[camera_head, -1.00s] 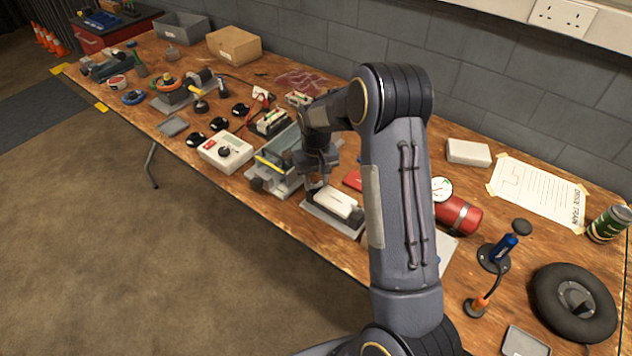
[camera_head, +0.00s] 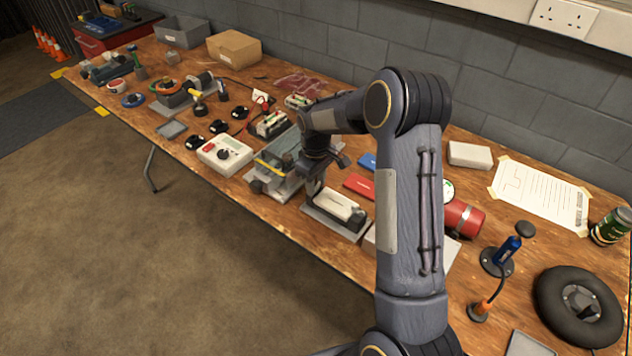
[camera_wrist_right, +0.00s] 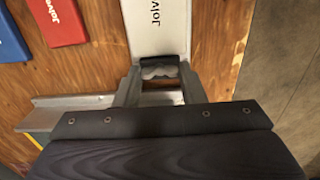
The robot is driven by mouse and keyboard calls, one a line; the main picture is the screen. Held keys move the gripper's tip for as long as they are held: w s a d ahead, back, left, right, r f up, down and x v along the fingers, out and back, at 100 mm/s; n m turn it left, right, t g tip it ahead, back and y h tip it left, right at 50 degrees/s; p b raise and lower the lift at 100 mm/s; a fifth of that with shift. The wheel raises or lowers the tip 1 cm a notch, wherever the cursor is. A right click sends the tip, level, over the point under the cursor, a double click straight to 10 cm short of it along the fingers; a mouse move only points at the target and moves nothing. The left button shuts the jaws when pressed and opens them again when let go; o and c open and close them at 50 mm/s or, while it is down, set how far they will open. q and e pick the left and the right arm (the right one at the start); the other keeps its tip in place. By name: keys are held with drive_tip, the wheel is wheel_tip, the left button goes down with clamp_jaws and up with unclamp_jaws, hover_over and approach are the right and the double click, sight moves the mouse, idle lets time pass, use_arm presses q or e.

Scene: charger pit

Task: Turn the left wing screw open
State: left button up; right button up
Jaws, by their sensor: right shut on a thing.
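A white block with printed lettering (camera_head: 336,205) lies in a grey cradle (camera_head: 328,224) on the bench. In the right wrist view the white block (camera_wrist_right: 158,28) points away from my gripper. A small grey lobed wing screw (camera_wrist_right: 158,71) sits at its near end. My right gripper (camera_wrist_right: 159,80) has one finger on each side of the wing screw and is shut on it. In the head view my right gripper (camera_head: 316,182) reaches down at the left end of the block, and the screw is hidden there. My left gripper is not in view.
A grey metal fixture (camera_head: 275,178) stands just left of the cradle. Red (camera_head: 359,186) and blue (camera_head: 367,161) packs lie behind the block. A white meter box (camera_head: 225,155) is further left, and a red cylinder (camera_head: 463,217) is to the right.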

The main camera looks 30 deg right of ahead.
sight(316, 185)
idle(0.4)
drive_tip(key=o, duration=1)
wheel_tip(316, 185, up, 7)
drive_tip(key=shift+r, duration=0.45)
